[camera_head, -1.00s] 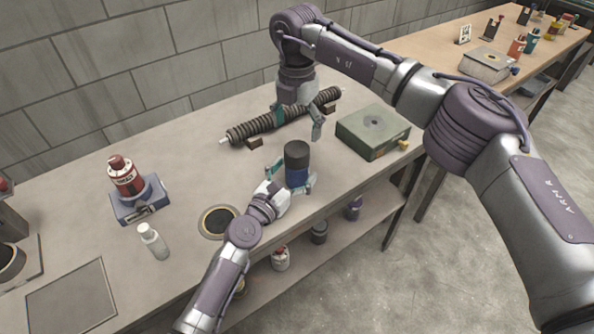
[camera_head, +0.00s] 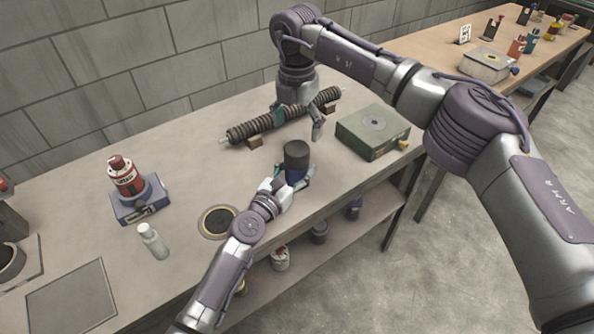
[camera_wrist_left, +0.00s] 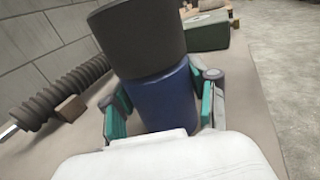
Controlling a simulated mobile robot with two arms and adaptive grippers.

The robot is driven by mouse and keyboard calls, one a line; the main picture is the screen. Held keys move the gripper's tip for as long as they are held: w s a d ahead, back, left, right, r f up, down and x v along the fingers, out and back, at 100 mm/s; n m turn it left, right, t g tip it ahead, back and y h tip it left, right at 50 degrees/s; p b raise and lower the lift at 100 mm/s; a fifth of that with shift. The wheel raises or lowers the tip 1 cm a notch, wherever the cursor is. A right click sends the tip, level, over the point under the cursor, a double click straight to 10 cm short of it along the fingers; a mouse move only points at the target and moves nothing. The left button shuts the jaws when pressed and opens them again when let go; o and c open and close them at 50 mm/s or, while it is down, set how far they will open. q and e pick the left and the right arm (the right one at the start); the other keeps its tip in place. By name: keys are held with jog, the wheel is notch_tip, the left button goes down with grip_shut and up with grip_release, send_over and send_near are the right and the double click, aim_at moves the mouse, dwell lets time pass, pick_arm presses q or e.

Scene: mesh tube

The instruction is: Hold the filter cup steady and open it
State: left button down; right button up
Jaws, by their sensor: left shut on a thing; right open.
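The filter cup has a dark grey lid (camera_head: 297,153) on a blue body (camera_head: 294,174) and stands upright near the bench's front edge. In the left wrist view its blue body (camera_wrist_left: 162,98) fills the middle, with the dark lid (camera_wrist_left: 140,35) on top. My left gripper (camera_head: 293,180) is shut around the blue body, with a teal-padded finger on each side in the left wrist view (camera_wrist_left: 162,115). My right gripper (camera_head: 298,122) is open and empty, above and behind the cup, pointing down. The cup's base is partly hidden by my left gripper.
A ribbed mesh tube (camera_head: 253,128) lies on blocks behind the cup. A green box (camera_head: 372,132) stands to the right. A red bottle on a blue stand (camera_head: 139,200), a white bottle (camera_head: 153,241) and a round dark disc (camera_head: 218,221) are to the left.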

aim_at(296, 148)
jog(key=shift+f, duration=0.1)
jog(key=shift+f, duration=3.9)
jog(key=c, duration=1.2)
jog(key=n, duration=0.6)
jog(key=shift+w+n, duration=0.1)
jog(key=shift+n, duration=0.3)
jog(key=n, duration=0.7)
jog(key=shift+n, duration=0.3)
pick_arm(q)
jog(key=shift+d, duration=0.1)
pick_arm(e)
jog(key=n, duration=0.7)
jog(key=shift+r, duration=0.1)
jog(key=n, duration=0.7)
jog(key=shift+a, duration=0.1)
